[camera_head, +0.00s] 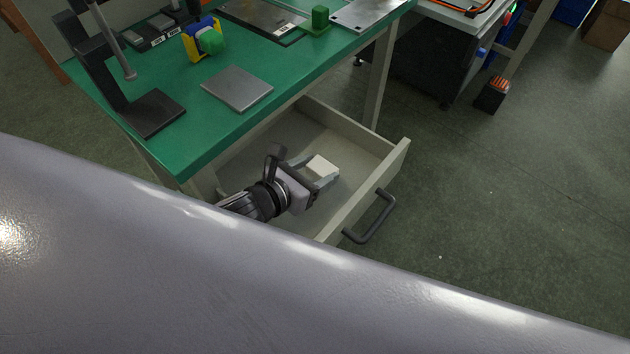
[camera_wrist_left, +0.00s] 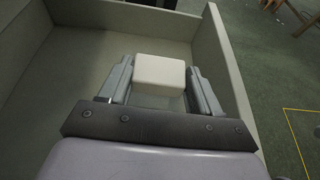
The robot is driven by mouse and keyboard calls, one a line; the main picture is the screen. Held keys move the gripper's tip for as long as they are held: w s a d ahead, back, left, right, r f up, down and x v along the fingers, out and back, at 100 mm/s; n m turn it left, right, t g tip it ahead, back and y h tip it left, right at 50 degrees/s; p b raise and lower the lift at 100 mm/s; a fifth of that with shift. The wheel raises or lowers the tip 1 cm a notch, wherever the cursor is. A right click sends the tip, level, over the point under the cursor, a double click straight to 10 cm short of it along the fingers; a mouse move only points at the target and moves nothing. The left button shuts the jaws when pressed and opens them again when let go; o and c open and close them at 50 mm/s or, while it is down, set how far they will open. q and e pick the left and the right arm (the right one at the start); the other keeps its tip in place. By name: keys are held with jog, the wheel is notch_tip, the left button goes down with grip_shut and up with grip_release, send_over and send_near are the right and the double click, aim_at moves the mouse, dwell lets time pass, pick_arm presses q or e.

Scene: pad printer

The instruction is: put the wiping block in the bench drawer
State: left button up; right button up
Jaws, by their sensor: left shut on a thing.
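The wiping block (camera_head: 321,166) is a small cream-white block. My left gripper (camera_head: 324,174) is shut on it, inside the outline of the open bench drawer (camera_head: 359,206). In the left wrist view the block (camera_wrist_left: 159,72) sits between the two fingers of the gripper (camera_wrist_left: 160,84), with the drawer's pale walls (camera_wrist_left: 110,18) around it. I cannot tell whether the block touches the drawer floor. The drawer is pulled out from under the green bench and looks otherwise empty. My right gripper is not in view.
The green bench top (camera_head: 180,165) overhangs the drawer's back. The dark handle (camera_head: 374,220) sticks out from the drawer front. Open floor lies to the right.

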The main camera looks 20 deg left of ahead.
pick_arm(q)
jog(key=shift+f+b, duration=0.4)
jog(key=shift+f, duration=1.2)
jog(key=shift+f, duration=0.1)
jog(key=shift+f+b, duration=0.3)
jog(key=shift+f, duration=0.2)
jog(key=o, duration=1.2)
jog(key=shift+r, duration=0.3)
jog(key=shift+r+p, duration=0.5)
jog(key=shift+r, duration=0.1)
jog(key=v, duration=0.4)
jog(key=p+v, duration=0.1)
jog(key=v, duration=0.6)
jog(key=shift+s+a+f+p, duration=0.15)
jog(key=shift+s+a+p, duration=0.05)
jog(key=shift+s+p, duration=0.2)
